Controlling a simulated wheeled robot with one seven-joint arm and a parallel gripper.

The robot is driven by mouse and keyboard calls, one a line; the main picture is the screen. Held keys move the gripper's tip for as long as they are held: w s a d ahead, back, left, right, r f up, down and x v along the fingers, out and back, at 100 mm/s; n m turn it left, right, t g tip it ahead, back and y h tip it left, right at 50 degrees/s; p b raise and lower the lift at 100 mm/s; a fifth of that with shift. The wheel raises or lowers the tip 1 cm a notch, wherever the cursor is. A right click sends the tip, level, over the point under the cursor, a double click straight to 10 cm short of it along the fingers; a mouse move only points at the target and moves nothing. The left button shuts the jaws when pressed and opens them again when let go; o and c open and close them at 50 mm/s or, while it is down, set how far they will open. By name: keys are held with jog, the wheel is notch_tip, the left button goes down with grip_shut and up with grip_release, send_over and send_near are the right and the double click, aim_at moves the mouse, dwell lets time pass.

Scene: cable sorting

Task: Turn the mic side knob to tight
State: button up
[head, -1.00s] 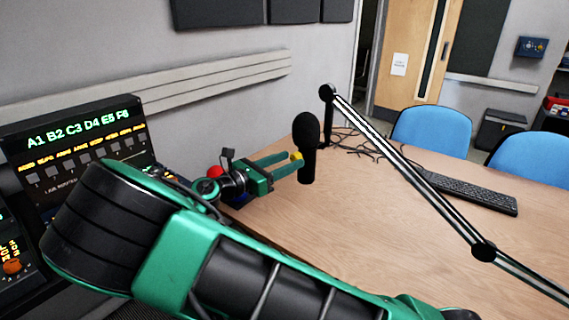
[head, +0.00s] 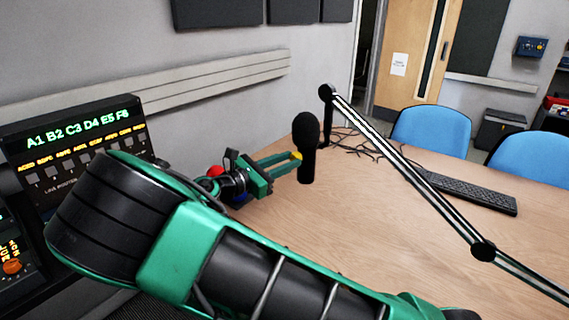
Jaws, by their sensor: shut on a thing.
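The black microphone (head: 306,132) stands upright over the wooden table, with its foam head on top and a dark body below.
A black boom arm (head: 400,160) slopes across the table's right side. Tangled cables (head: 365,147) and a keyboard (head: 468,192) lie on the table (head: 345,235). A lit console panel (head: 80,140) stands at left. The table's front middle is clear.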

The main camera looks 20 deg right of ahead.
jog(key=m, duration=1.2)
jog(key=shift+y, duration=0.3)
jog(key=shift+s+f+m+t, duration=0.1)
jog(key=shift+m+t, duration=0.2)
jog(key=shift+m, duration=1.2)
jog(key=o, duration=1)
jog(key=shift+m, duration=0.3)
jog(key=shift+o, duration=0.2)
